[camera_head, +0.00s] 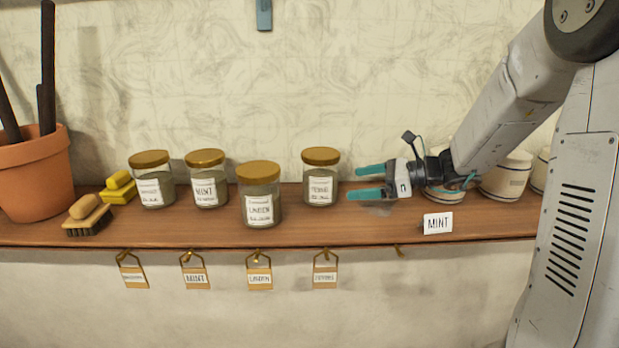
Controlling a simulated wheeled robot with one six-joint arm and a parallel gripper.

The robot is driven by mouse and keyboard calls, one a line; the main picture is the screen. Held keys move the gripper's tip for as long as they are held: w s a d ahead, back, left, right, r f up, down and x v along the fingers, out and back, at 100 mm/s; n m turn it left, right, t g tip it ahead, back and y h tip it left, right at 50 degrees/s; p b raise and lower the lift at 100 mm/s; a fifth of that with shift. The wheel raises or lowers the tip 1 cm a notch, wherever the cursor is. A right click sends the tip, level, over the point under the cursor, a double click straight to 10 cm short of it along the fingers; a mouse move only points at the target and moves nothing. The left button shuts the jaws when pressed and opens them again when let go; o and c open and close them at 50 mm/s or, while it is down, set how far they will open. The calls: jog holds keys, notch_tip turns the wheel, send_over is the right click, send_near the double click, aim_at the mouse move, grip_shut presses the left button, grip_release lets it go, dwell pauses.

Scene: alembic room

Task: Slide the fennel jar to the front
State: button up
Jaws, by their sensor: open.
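Several glass jars with gold lids and white labels stand on a wooden shelf. The rightmost of this row (320,188) stands upright toward the back; its label is too small to read surely, so I cannot confirm that it is the fennel jar. The jar to its left (261,200), whose label seems to read LINDEN, stands nearer the front edge. My gripper (353,182) is open and empty, its teal fingers pointing left just right of the rightmost jar, apparently with a small gap.
Tags hang below the shelf's front edge (345,238).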

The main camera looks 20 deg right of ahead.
aim_at(325, 188)
jog(key=shift+w+a+f, duration=0.35)
jog(key=x, duration=0.9)
jog(key=shift+d, duration=0.1)
jog(key=c, duration=0.7)
